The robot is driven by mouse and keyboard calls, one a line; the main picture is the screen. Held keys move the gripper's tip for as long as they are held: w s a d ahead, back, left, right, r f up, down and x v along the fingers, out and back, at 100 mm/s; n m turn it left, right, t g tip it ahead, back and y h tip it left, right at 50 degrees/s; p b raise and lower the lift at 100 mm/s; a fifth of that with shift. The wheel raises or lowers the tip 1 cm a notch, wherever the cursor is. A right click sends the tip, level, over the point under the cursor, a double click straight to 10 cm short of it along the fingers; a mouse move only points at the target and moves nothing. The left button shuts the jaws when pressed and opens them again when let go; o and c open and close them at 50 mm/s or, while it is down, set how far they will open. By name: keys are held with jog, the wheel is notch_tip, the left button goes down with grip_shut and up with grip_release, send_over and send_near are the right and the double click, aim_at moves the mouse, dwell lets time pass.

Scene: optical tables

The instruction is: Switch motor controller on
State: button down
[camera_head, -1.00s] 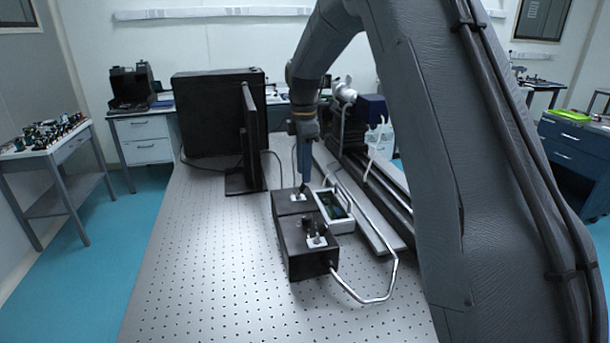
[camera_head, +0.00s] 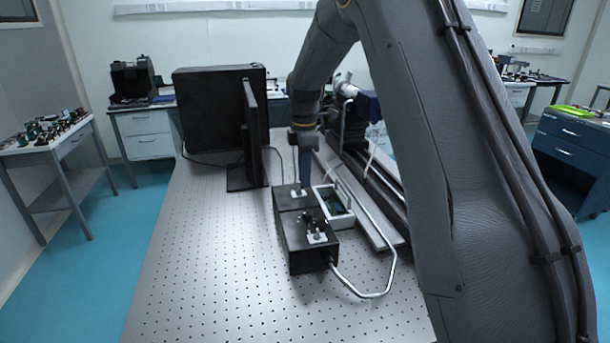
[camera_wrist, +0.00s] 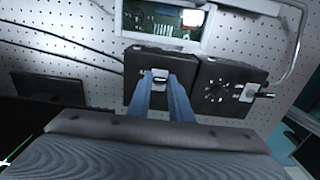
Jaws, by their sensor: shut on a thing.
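Two black controller boxes stand end to end on the optical table. The far box (camera_head: 285,203) has a white switch plate (camera_head: 297,192) on top, and the near box (camera_head: 300,257) has a switch and a dark knob. My gripper (camera_head: 304,182) points down at the far box. In the wrist view its two blue-grey fingers (camera_wrist: 161,82) close around the small switch (camera_wrist: 160,73) on that box; the fingertips partly hide it. The near box (camera_wrist: 225,80) lies to the right there, with its own switch lever (camera_wrist: 264,95) clear of the fingers. I cannot read any labels.
A silver cable (camera_head: 385,285) loops from the near box. The left part of the perforated table (camera_head: 200,260) is clear.

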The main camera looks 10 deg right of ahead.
aim_at(300, 185)
jog(key=shift+a, duration=0.15)
jog(key=shift+a+r+h, duration=0.15)
jog(key=shift+a+h, duration=0.35)
jog(key=shift+h, duration=0.6)
jog(key=a+h, duration=0.1)
jog(key=h, duration=0.1)
jog(key=shift+a+h, duration=0.15)
jog(key=shift+h, duration=0.15)
jog(key=a+h+b, duration=0.1)
jog(key=h, duration=0.1)
jog(key=a+h+b, duration=0.1)
jog(key=h, duration=0.1)
jog(key=shift+w+f, duration=0.1)
jog(key=shift+f, duration=0.3)
jog(key=shift+a+f+h+b, duration=0.25)
jog(key=shift+h+b, duration=0.2)
jog(key=shift+h, duration=0.35)
jog(key=shift+a+f+h+b, duration=0.1)
jog(key=shift+a+h+b, duration=0.3)
jog(key=shift+h, duration=0.4)
jog(key=c, duration=1.6)
grip_release()
